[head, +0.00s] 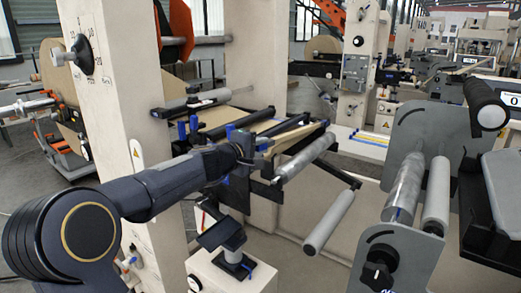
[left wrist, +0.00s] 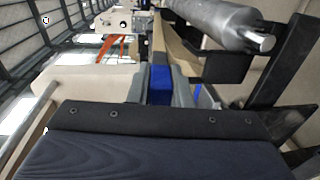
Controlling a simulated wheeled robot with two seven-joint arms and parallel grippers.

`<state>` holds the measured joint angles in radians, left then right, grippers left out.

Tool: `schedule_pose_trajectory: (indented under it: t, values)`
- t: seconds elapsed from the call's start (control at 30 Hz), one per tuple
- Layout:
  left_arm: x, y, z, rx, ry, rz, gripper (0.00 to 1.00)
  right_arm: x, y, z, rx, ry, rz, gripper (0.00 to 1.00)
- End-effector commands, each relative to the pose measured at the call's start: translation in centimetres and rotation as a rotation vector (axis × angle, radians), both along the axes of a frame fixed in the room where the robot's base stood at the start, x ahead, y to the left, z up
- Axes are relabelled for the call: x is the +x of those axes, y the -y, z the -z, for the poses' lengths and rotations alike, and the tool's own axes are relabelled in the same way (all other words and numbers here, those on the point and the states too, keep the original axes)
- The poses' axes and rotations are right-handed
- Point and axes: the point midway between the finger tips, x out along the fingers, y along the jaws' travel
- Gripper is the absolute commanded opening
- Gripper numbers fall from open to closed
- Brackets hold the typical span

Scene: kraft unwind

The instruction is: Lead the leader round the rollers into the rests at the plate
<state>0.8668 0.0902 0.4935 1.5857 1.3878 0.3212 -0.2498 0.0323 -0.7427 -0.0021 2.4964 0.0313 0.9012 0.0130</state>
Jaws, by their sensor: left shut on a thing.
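My left gripper (head: 257,150) is beside the near end of the brown kraft leader (head: 292,148) at the unwind frame. In the left wrist view its grey fingers (left wrist: 160,90) are shut on a blue tab (left wrist: 160,78), with brown web (left wrist: 175,52) just beyond it. A shiny metal roller (head: 305,158) lies just right of the gripper. A grey roller (head: 328,222) sits lower on an arm. Another metal roller (head: 403,188) and grey roller (head: 437,190) stand at the grey side plates (head: 400,250) on the right. I cannot make out the rests. My right gripper is out of view.
A cream post (head: 115,90) with a dial stands behind my left arm. A small black stand (head: 232,245) on a cream box is below the gripper. A black knob (head: 378,276) sticks out of the near side plate. Open space lies between the grey roller and the plates.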

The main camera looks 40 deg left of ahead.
Motion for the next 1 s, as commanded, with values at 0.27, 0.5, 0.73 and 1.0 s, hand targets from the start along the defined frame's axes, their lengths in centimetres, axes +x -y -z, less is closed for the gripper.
schedule_pose_trajectory:
  t: [0.27, 0.5, 0.73, 1.0]
  values:
    - [0.0, 0.3, 0.0, 0.000, -0.005, -0.001, 0.00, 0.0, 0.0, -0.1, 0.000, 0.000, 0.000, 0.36]
    - [0.0, 2.8, -1.3, 0.000, -0.002, 0.006, 0.00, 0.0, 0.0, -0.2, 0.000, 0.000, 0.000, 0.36]
    - [0.1, 4.7, -2.3, 0.000, 0.000, 0.010, 0.00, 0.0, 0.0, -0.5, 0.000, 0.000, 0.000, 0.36]
    - [0.1, 5.0, -2.5, -0.001, 0.003, 0.012, 0.00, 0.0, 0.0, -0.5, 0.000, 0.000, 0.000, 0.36]
